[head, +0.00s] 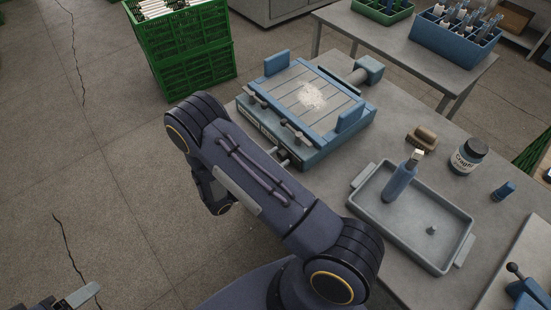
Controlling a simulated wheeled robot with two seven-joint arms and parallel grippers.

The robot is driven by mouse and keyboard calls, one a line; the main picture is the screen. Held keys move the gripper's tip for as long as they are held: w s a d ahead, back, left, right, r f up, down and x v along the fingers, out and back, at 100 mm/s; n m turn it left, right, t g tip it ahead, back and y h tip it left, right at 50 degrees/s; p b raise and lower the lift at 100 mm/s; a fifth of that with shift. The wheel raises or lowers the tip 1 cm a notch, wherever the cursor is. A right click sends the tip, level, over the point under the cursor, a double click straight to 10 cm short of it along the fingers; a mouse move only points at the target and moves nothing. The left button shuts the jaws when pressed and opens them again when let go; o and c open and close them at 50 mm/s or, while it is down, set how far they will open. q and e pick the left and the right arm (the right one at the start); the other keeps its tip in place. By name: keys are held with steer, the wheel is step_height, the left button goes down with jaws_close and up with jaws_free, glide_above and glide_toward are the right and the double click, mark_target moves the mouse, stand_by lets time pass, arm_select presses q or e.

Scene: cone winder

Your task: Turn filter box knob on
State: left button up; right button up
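A blue-grey box (331,113) with a slatted top and a patch of white dust stands on the table; I take it for the filter box. Dark knobs or levers (297,133) stick out along its front side. My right arm crosses the middle of the head view and hides part of that front. What seem to be my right gripper's fingertips (283,156) show past the arm, close to the box's front; most of the gripper is hidden. My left gripper (78,297) is at the bottom left corner, cut off by the frame, over the floor and far from the box.
A grey tray (466,244) holding a blue-handled tool (401,180) stands right of the box. Green crates (194,68) stand on the floor behind. Floor at left is clear.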

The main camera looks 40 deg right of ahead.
steer(key=c, duration=0.6)
steer(key=shift+f+m+b, duration=0.2)
steer(key=shift+m+b, duration=0.4)
steer(key=shift+b, duration=0.4)
steer(key=shift+m+b, duration=1.1)
steer(key=shift+b, duration=0.15)
steer(key=shift+r+m+b, duration=0.1)
steer(key=shift+m+b, duration=1.45)
steer(key=shift+m, duration=0.15)
steer(key=o, duration=1)
